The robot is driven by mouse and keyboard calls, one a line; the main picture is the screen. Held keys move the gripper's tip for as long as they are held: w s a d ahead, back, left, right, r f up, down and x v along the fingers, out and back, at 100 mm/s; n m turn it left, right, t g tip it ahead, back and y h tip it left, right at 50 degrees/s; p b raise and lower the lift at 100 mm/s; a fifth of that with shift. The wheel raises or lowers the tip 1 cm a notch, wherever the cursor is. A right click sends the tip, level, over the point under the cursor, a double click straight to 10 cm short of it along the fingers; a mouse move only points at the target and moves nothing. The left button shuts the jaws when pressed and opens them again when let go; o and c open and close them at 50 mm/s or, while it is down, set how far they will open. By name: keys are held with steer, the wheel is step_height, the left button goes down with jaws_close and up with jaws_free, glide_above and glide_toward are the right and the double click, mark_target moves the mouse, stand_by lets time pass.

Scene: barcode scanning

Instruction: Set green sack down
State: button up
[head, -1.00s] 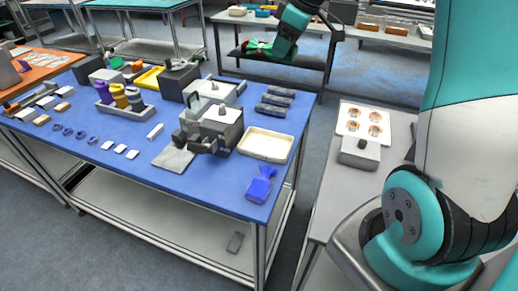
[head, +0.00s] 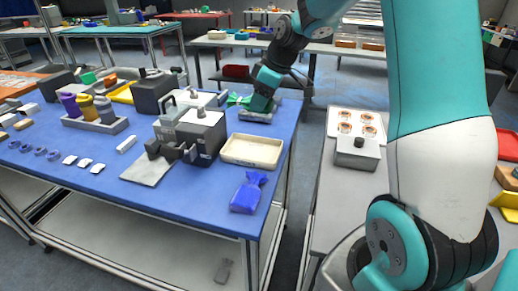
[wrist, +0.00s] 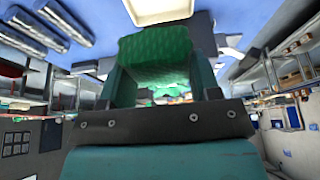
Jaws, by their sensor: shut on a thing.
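The green sack (head: 238,99) shows beside my gripper (head: 258,104) at the back right of the blue table in the head view. In the wrist view the sack (wrist: 155,50) sits between both fingers, and my gripper (wrist: 158,82) is shut on it. The fingers hide part of the sack. I cannot tell whether its underside touches anything. The blue table (head: 215,190) lies below.
A cream tray (head: 252,151) lies nearer than my gripper, and a blue sack (head: 248,192) lies in front of it. A grey scanning station (head: 203,134) stands left. A grey block (head: 257,116) lies close by my gripper.

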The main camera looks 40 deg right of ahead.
mark_target(257, 154)
step_height(257, 154, down, 15)
steer(key=shift+f+p, duration=0.1)
steer(key=shift+p, duration=0.6)
steer(key=shift+f, duration=0.1)
steer(key=o, duration=1.1)
